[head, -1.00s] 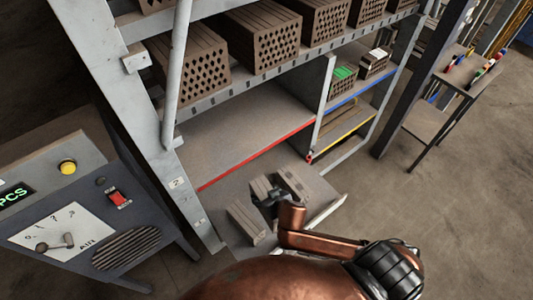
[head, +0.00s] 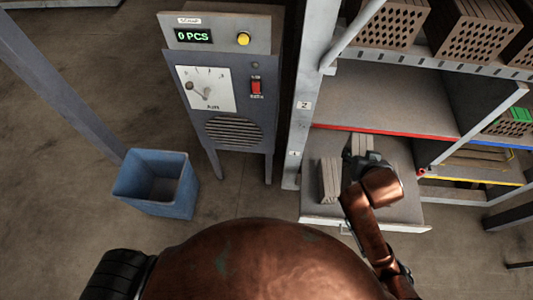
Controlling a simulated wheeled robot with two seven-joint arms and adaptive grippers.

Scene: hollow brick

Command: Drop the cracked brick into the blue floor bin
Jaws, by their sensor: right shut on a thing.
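My right gripper (head: 362,158) is over the low pull-out shelf at the right, shut on a grey-brown brick (head: 361,142). The gripper covers part of this brick, and no crack can be made out at this size. I cannot tell whether the brick is clear of the shelf. Another brick (head: 328,180) lies on the shelf just left of the gripper. The blue floor bin (head: 155,206) stands on the floor at the left, open at the top, with no brick seen inside. My left gripper is out of view.
A grey machine cabinet (head: 222,100) reading "0 PCS" stands between bin and rack. The rack post (head: 305,105) rises beside the pull-out shelf (head: 390,212). Hollow bricks (head: 385,25) fill the upper shelf. Floor between bin and shelf is open below the cabinet.

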